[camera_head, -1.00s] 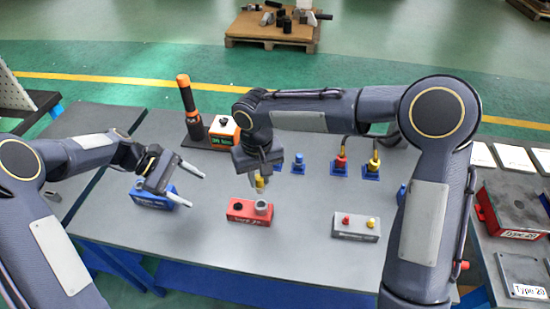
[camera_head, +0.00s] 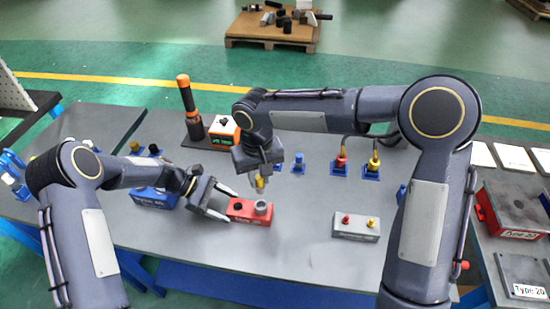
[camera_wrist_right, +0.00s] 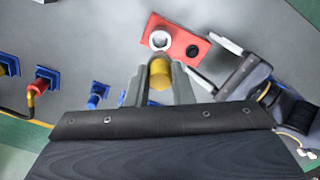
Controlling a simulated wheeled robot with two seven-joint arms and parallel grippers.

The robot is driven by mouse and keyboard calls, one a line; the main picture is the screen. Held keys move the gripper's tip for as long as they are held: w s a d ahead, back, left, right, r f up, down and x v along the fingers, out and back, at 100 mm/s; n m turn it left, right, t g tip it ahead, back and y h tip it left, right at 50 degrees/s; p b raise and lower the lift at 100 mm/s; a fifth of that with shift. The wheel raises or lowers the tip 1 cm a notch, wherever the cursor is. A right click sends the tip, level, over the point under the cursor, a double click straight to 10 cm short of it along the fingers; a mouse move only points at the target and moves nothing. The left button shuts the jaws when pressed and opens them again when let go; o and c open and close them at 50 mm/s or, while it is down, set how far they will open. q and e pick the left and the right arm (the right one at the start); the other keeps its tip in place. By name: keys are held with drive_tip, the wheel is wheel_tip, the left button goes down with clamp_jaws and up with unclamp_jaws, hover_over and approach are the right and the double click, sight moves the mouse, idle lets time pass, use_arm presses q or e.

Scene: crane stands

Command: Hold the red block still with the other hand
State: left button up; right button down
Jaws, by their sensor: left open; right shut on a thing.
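The red block (camera_head: 240,214) lies on the table, with a dark hole and a raised grey ring on top. It also shows in the right wrist view (camera_wrist_right: 178,28). My left gripper (camera_head: 232,205) is open at the block's left end, one finger toward its far side and one toward its near side. Whether the fingers touch it, I cannot tell. My right gripper (camera_head: 259,179) points down and is shut on a yellow plug (camera_wrist_right: 160,80). The plug is above the table close to the grey ring; the exact gap is unclear.
A blue block (camera_head: 152,198) lies left, partly behind my left arm. Blue-based connectors (camera_head: 340,167) stand behind, two with cables. An orange box (camera_head: 223,133) and dark cylinder stand at the back. The front middle is clear.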

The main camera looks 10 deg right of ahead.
use_arm(q)
drive_tip(key=shift+x, duration=0.8)
drive_tip(key=c, duration=1)
